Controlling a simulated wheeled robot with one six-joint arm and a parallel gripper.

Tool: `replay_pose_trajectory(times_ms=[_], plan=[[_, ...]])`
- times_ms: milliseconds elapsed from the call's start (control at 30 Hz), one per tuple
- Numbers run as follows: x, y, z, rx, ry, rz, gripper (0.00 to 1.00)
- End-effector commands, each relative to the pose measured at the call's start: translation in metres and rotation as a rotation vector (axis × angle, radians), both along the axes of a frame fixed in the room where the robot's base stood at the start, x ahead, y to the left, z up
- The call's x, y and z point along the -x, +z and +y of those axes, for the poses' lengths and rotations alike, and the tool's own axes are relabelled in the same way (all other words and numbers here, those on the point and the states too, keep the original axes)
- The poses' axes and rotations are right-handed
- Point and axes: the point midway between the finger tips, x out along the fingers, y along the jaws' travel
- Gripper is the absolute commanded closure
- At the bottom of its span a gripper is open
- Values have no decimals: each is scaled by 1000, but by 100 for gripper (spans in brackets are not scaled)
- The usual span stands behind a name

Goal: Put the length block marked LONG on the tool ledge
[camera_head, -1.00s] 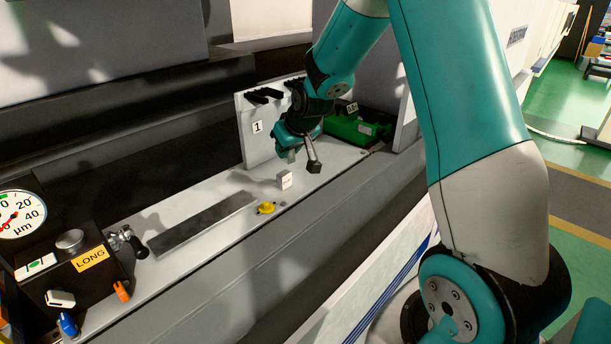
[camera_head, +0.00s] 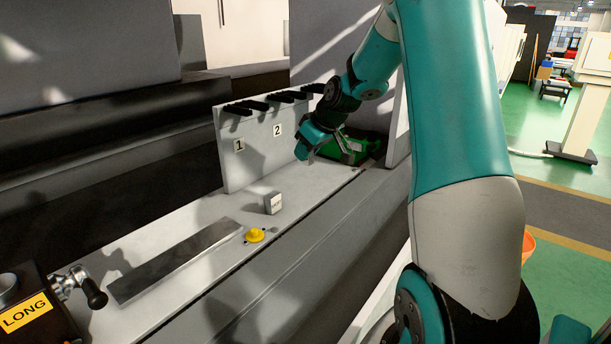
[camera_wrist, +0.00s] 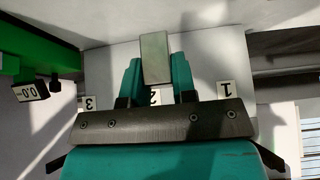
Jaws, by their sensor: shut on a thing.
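My gripper (camera_wrist: 154,68) is shut on a plain grey block (camera_wrist: 155,48) in the wrist view. The block stands out past the teal fingers, and no marking shows on its visible face. In the head view my gripper (camera_head: 302,152) is in front of the numbered panel, above the light grey ledge (camera_head: 150,235); the held block is hard to make out there.
A small pale block (camera_head: 272,203) with unreadable print stands on the ledge. Near it are a yellow knob (camera_head: 254,235) and a long grey plate (camera_head: 175,262). The upright panel (camera_head: 232,175) has dark pegs above numbers. A green device (camera_head: 368,143) sits right of my gripper.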

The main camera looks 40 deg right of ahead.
Motion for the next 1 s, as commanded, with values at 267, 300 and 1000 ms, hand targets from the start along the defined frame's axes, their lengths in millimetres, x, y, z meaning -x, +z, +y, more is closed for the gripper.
replay_pose_trajectory(times_ms=[267, 300, 1000], plan=[[-1, -33, 2, -2, 2, 1, 100], [-1, -39, 2, -2, 2, 1, 100], [-1, -73, 2, 0, 2, -1, 54]])
